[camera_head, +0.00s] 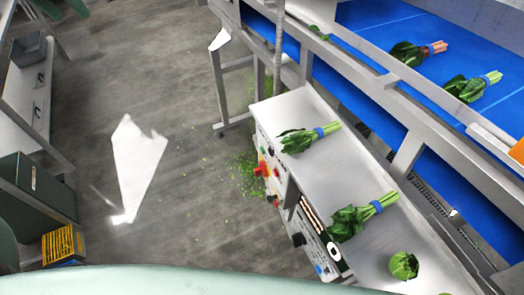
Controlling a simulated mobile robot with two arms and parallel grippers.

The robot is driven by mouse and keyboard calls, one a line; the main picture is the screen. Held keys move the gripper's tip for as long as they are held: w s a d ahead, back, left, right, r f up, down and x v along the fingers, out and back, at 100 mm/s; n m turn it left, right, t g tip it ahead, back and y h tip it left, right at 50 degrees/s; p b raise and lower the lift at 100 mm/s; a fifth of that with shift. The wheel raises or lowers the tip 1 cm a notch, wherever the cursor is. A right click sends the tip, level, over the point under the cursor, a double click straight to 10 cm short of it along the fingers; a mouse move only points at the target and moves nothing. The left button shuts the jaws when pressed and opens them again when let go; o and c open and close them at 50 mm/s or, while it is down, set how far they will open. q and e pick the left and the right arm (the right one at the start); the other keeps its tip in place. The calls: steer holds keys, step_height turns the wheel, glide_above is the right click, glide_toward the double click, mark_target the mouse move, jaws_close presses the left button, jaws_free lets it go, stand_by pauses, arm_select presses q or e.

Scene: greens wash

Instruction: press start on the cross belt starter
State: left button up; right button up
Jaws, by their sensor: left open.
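On the left side of the steel bench (318,165) is a row of small control boxes and knobs, seen steeply from above. One has a red part (264,169) with some yellow by it. Nearer, a dark panel (318,238) carries pale strips, a black-and-white oval and a blue button (318,269). A black knob (298,240) sticks out beside it. I cannot tell which of these is the cross belt starter, and no label or start button can be read. I make out neither of my grippers, and nothing touches the controls.
Bunches of greens (362,215) and a round green head (404,265) lie on the bench. A blue belt (350,92) with more bunches runs behind it. Scraps (245,175) litter the floor by the controls. The floor (190,190) to the left is open, with a bright patch.

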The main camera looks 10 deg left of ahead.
steer(key=shift+a, duration=0.1)
jaws_close()
steer(key=shift+w, duration=0.1)
stand_by(1.6)
